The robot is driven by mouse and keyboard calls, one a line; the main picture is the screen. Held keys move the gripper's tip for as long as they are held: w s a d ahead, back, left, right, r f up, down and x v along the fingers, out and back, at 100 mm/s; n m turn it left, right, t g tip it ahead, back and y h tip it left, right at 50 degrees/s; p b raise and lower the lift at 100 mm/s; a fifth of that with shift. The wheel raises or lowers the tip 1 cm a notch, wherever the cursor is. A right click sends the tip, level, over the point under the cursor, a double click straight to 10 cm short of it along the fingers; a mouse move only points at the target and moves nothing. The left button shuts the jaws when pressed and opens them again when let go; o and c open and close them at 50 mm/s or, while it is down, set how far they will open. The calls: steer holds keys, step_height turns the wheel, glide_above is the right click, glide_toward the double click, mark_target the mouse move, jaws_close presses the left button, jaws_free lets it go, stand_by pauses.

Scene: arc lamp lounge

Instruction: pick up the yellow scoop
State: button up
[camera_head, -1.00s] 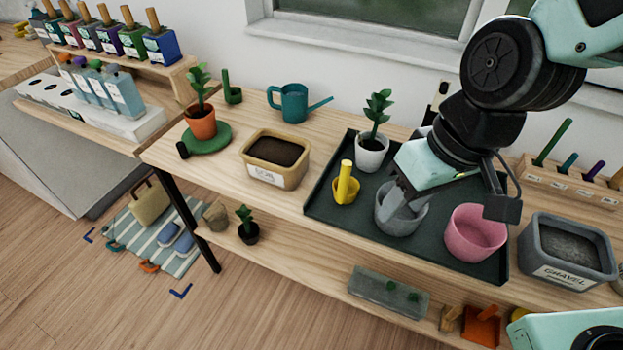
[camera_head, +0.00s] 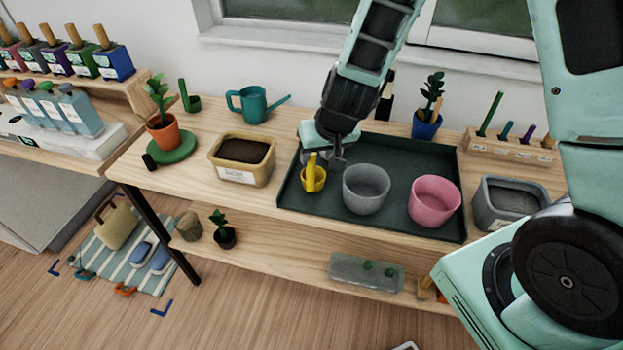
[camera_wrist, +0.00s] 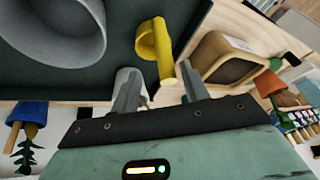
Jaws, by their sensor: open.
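The yellow scoop (camera_head: 313,180) stands with its handle up at the left end of the dark tray (camera_head: 291,198). My gripper (camera_head: 338,164) is open and empty just right of and behind the handle in the head view. In the wrist view, the scoop (camera_wrist: 150,43) is ahead of my open gripper (camera_wrist: 157,72). The end of its handle reaches into the gap between the two fingers. I cannot tell whether either finger touches it.
A grey pot (camera_head: 366,192) and a pink pot (camera_head: 434,203) stand right of the scoop on the tray. A tan soil tub (camera_head: 240,160) sits left of the tray. A blue plant pot (camera_head: 426,127) is behind. A gravel bin (camera_head: 505,205) stands at right.

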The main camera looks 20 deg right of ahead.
mark_target(310, 166)
steer(key=shift+a+x, duration=0.2)
steer(key=shift+x, duration=1.25)
steer(key=shift+a+x, duration=0.2)
steer(key=shift+x, duration=1.3)
jaws_close()
